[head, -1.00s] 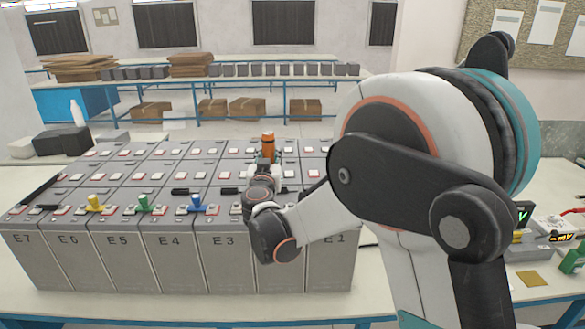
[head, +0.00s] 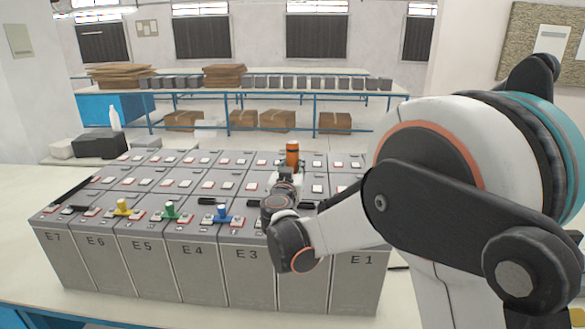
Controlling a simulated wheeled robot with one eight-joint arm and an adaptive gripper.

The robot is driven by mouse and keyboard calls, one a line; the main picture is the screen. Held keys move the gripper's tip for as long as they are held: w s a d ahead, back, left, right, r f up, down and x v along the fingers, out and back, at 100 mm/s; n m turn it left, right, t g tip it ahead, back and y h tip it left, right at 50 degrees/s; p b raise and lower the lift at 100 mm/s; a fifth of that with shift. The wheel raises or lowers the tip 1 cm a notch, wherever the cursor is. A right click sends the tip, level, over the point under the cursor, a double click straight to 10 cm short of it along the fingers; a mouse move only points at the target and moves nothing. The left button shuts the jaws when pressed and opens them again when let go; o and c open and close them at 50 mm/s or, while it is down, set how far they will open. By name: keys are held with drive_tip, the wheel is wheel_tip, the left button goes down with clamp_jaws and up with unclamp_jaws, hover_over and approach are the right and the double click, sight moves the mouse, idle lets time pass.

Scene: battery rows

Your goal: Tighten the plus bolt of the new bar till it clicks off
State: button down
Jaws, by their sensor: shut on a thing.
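My gripper (head: 287,174) is over the battery rows, behind E3 and E2 in the head view, mostly hidden by my own wrist. The tool's lower end, the plus bolt and the new bar are hidden behind my wrist and gripper, so I cannot tell whether tool and bolt touch. Grey battery cells (head: 187,262) stand in rows, the front ones marked E7 to E1, with E2's label covered by my arm.
Yellow (head: 122,207), green (head: 171,210) and blue (head: 222,213) T-shaped pieces stand on the front cells. Dark bars lie across some cell tops. A white bottle (head: 114,119) and dark boxes (head: 98,144) stand behind at left. The bench's left side is clear.

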drive_tip(key=shift+f+b, duration=1.7)
drive_tip(key=shift+f, duration=0.65)
drive_tip(key=shift+f+b, duration=0.65)
drive_tip(key=shift+f, duration=0.1)
drive_tip(key=shift+f+b, duration=0.45)
drive_tip(key=shift+b, duration=0.85)
idle(3.6)
